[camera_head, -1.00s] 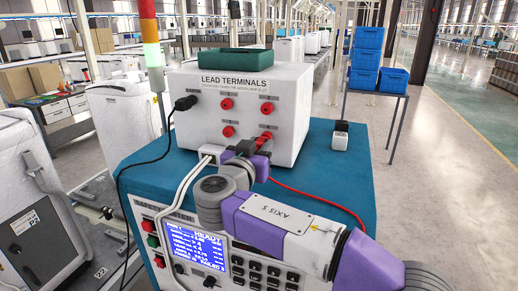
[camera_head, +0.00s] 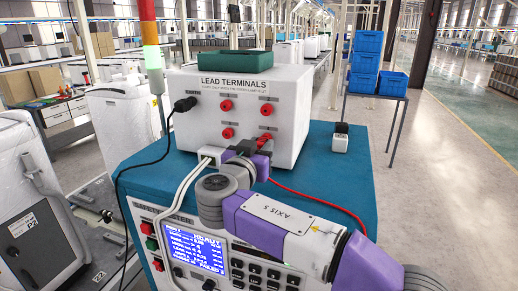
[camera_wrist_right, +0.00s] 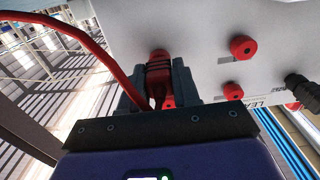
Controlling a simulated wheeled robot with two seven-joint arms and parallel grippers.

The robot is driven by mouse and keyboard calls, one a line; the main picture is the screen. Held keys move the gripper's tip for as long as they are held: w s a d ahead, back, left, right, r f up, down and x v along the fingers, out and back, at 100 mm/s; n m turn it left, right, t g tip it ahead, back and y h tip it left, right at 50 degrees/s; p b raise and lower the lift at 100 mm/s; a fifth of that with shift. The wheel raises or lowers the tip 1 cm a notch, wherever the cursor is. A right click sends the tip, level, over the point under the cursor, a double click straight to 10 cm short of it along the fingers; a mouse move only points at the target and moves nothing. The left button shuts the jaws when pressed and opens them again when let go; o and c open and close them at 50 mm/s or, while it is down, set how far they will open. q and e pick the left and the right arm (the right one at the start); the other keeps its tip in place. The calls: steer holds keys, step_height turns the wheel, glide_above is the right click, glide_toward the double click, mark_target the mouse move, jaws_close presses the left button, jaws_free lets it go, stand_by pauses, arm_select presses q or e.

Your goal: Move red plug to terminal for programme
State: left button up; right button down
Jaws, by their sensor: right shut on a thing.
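The white terminal box (camera_head: 283,135), labelled LEAD TERMINALS, has several red sockets on its front, such as the upper left terminal (camera_head: 226,105) and lower left terminal (camera_head: 228,132). The small labels above them are unreadable. My right gripper (camera_head: 257,147) is at the lower right terminal, shut on the red plug (camera_wrist_right: 159,78). In the right wrist view the plug sits between the jaws, its tip against the box face at a socket. I cannot tell whether it is fully in. A red lead (camera_head: 318,201) trails from it. My left gripper is not in view.
White leads run down beside my right wrist. A green tray (camera_head: 235,63) lies on the box. A small black-and-white block (camera_head: 340,138) stands right on the teal bench (camera_head: 345,185).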

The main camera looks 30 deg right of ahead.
steer(key=shift+w+d, duration=0.1)
steer(key=shift+d, duration=0.05)
steer(key=c, duration=0.7)
jaws_free()
steer(key=shift+c, duration=0.2)
steer(key=b+v, duration=0.1)
steer(key=v, duration=0.6)
steer(key=shift+s+a, duration=0.2)
steer(key=shift+a, duration=0.05)
